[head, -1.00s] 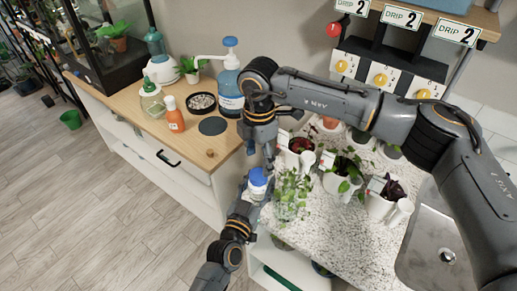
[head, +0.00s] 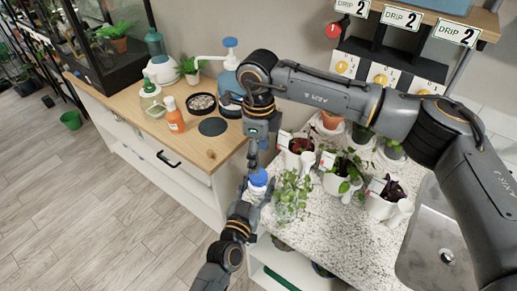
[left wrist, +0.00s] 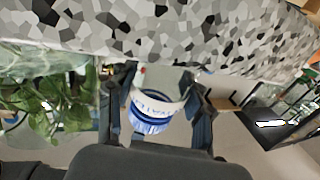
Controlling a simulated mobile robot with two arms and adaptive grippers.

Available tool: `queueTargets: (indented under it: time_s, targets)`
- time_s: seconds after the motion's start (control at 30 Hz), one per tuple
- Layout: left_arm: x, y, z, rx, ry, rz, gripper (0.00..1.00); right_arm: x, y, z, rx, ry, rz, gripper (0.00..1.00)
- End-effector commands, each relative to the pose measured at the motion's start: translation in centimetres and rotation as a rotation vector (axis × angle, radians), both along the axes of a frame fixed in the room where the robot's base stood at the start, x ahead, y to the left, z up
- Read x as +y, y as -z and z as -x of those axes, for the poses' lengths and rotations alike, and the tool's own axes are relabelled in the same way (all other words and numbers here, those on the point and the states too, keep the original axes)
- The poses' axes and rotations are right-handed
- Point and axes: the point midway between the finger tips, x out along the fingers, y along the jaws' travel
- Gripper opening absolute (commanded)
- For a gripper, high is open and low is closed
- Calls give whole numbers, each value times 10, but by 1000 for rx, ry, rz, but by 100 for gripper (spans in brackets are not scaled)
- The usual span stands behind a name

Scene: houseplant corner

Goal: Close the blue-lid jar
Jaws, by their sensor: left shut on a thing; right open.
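The jar has a blue lid (head: 258,177) on its top in the head view. My left gripper (head: 254,191) is shut on the jar and holds it at the counter's left edge. In the left wrist view the jar (left wrist: 152,112) shows a white lettered band and blue ribbed part between the fingers of my left gripper (left wrist: 160,100). My right gripper (head: 254,157) is open and points down just above the lid. Whether it touches the lid, and how tightly the lid sits, I cannot tell.
A leafy plant (head: 291,190) stands close right of the jar, with several potted plants behind on the speckled counter (head: 335,235). The wooden cabinet top (head: 190,146) holds an orange bottle (head: 174,118), a pebble dish (head: 202,104) and a pump bottle (head: 228,82).

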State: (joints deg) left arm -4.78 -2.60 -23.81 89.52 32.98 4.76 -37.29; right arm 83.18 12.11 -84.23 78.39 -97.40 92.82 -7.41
Motion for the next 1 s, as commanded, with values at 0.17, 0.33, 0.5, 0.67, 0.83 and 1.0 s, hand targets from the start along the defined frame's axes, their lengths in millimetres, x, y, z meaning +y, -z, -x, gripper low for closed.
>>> queueTargets:
  time_s: [0.17, 0.33, 0.5, 0.67, 0.83, 1.0]
  targets:
    - [0, 1, 0, 2, 0, -1, 0, 0, -3, 0, 0, -408, 0, 64]
    - [0, 1, 0, 2, 0, -1, 0, 0, -6, 0, -1, -801, 0, 64]
    - [0, 1, 0, 2, 0, -1, 0, 1, -8, 0, -1, -1174, 0, 64]
    - [0, 1, 0, 2, 0, -1, 0, 1, -10, 0, -1, -1442, 0, 64]
    - [0, 1, 0, 2, 0, -1, 0, 1, -11, 0, -1, -1595, 0, 64]
    - [0, 1, 0, 2, 0, -1, 0, 1, -11, 0, -1, -1633, 1, 64]
